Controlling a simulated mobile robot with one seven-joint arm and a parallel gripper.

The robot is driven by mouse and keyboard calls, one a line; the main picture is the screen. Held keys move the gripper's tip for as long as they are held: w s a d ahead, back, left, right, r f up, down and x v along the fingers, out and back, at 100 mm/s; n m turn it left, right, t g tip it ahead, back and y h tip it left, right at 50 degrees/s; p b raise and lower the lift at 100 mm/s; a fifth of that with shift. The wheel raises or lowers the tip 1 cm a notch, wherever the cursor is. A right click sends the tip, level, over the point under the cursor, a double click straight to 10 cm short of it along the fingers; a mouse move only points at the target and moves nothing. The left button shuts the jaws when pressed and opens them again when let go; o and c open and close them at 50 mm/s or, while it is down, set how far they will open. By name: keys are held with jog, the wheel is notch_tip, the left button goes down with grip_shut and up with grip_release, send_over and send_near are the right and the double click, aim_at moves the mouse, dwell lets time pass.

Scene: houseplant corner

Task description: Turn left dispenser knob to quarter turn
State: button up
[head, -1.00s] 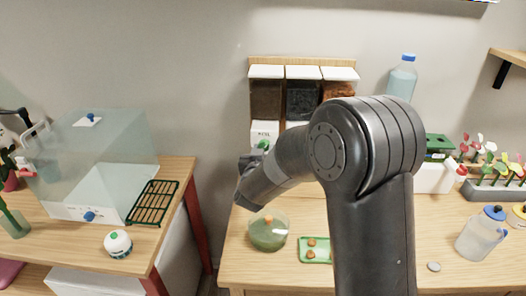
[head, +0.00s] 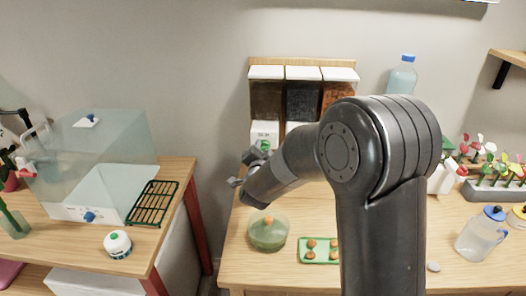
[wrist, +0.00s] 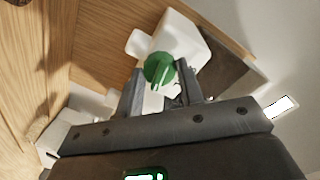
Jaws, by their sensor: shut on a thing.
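The left dispenser (head: 266,100) is a clear bin of dark brown stuff with a white lid, on a wooden wall rack. Its white base (head: 265,132) carries a green knob (head: 263,145), partly hidden by my gripper in the head view. In the wrist view the round green knob (wrist: 158,68) shows on the white dispenser body, with a paler ridge across its face. My gripper (wrist: 162,80) is shut on the knob, with one finger on each side of it. The knob's exact angle is hard to read.
Two more dispensers (head: 303,100) stand close on the right. Below on the table are a green-filled glass bowl (head: 268,243) and a green tray (head: 308,257) with small orange-brown pieces. A clear jug (head: 478,238) stands at the right. A gap separates the left table.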

jog(key=shift+f+m, duration=0.1)
jog(key=shift+m, duration=0.7)
jog(key=o, duration=1)
jog(key=s, duration=0.7)
jog(key=s+r, duration=0.1)
jog(key=s, duration=0.3)
jog(key=shift+w, duration=0.1)
